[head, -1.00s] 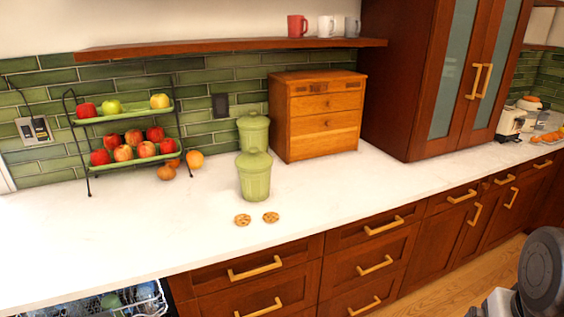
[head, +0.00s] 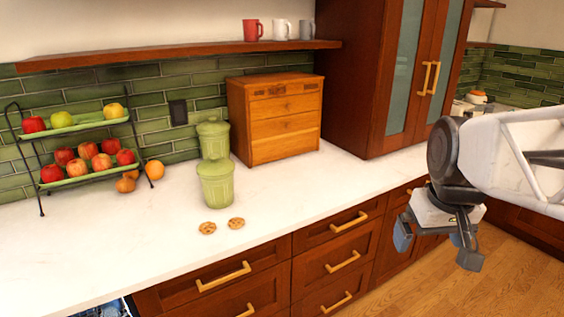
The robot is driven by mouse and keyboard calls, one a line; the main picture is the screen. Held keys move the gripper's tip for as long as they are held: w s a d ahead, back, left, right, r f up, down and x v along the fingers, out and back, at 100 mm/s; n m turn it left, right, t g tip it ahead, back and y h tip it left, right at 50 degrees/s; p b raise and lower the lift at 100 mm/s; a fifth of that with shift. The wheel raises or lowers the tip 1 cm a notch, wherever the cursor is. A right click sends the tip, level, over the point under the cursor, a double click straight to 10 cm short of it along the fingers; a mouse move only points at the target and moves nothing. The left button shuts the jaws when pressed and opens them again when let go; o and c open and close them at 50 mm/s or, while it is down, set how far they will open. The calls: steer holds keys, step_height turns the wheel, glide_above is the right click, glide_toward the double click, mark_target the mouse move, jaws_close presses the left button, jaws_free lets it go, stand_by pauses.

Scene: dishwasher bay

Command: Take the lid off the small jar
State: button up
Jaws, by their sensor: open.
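Two green lidded jars stand upright on the white counter, one behind the other. The front jar (head: 215,190) has its knobbed lid (head: 215,167) on. The rear jar (head: 213,146) also has a lid on, and its lower part is partly hidden by the front one. Their widths look close, so I cannot tell surely which is the small one. My gripper (head: 437,250) is open and empty, pointing down beyond the counter's front edge, well to the right of both jars.
Two cookies (head: 208,228) lie in front of the front jar. A wooden drawer box (head: 285,125) stands to the right behind. A two-tier fruit rack (head: 78,130) is at left. A shelf (head: 180,52) with mugs hangs above.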

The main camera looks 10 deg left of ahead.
steer(key=w+a+r+n, duration=0.25)
steer(key=w+a, duration=0.25)
steer(key=w, duration=0.3)
steer(key=w+a+r+n, duration=0.2)
steer(key=w+a+r, duration=0.1)
steer(key=w+a, duration=0.35)
steer(key=n+g+y, duration=0.1)
steer(key=n+g, duration=0.2)
steer(key=n, duration=1)
glide_above(216, 155)
steer(key=d, duration=0.1)
step_height(216, 155, down, 8)
steer(key=shift+s+d+f, duration=0.1)
steer(key=shift+d+f, duration=0.05)
steer(key=shift+a, duration=0.3)
steer(key=shift+f, duration=0.1)
steer(key=shift+f, duration=0.1)
steer(key=shift+a+f, duration=0.15)
steer(key=shift+f, duration=1.05)
steer(key=shift+f, duration=0.1)
